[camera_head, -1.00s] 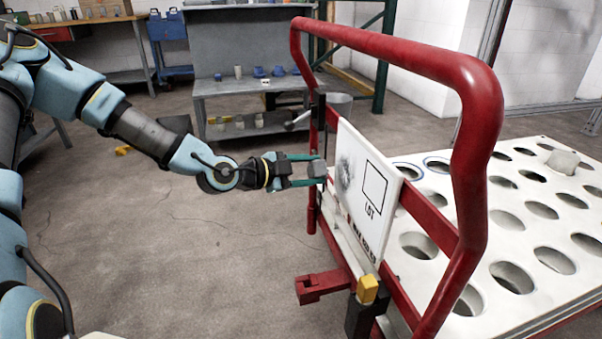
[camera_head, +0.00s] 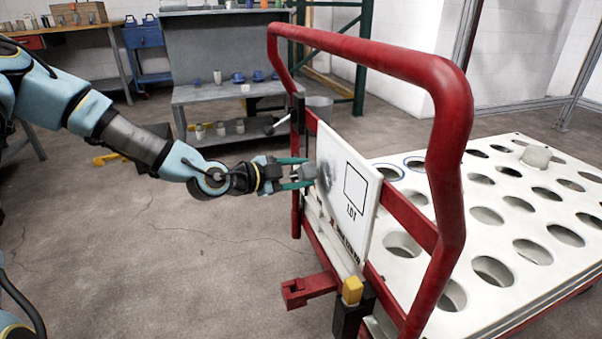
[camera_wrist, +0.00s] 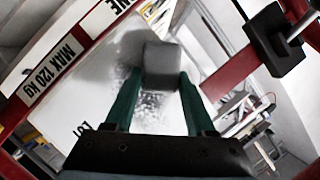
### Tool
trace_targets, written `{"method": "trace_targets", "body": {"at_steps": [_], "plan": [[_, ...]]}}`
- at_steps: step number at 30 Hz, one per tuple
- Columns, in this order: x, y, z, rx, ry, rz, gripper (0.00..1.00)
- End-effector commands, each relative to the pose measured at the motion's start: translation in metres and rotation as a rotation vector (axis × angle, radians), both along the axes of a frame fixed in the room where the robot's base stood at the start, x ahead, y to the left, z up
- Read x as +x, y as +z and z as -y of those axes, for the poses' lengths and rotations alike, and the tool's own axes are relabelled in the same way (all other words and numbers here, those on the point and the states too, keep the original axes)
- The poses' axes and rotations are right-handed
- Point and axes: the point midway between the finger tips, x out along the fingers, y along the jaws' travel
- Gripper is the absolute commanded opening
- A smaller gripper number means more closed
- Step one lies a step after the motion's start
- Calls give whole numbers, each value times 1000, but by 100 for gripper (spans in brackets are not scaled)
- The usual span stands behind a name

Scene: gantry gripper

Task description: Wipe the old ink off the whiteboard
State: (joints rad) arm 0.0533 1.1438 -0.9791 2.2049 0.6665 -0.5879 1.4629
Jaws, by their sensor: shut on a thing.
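The whiteboard (camera_head: 350,190) is a white panel fixed upright on the red frame of a cart. It carries a printed square outline and the word LOT. A grey ink smudge (camera_head: 328,178) lies on its left part; the smudge also shows in the wrist view (camera_wrist: 150,105). My gripper (camera_head: 300,174) is shut on a grey block (camera_wrist: 161,66), which looks like an eraser. The block is at the board's left side, in front of the smudge, and hides part of it. I cannot tell whether the block touches the board.
The red tubular rail (camera_head: 440,130) rises around the board. A white cart deck (camera_head: 470,230) with round holes lies behind it. A dark clamp with a lever (camera_wrist: 275,40) stands on the frame beside the board. The floor at left is open.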

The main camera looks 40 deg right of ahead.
Motion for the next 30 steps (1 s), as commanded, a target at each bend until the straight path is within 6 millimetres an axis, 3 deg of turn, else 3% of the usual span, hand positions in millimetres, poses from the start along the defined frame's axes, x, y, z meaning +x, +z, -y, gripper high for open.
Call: {"method": "trace_targets", "body": {"at_steps": [30], "plan": [[-8, 0, 15, 1, -1, 1, 11]]}}
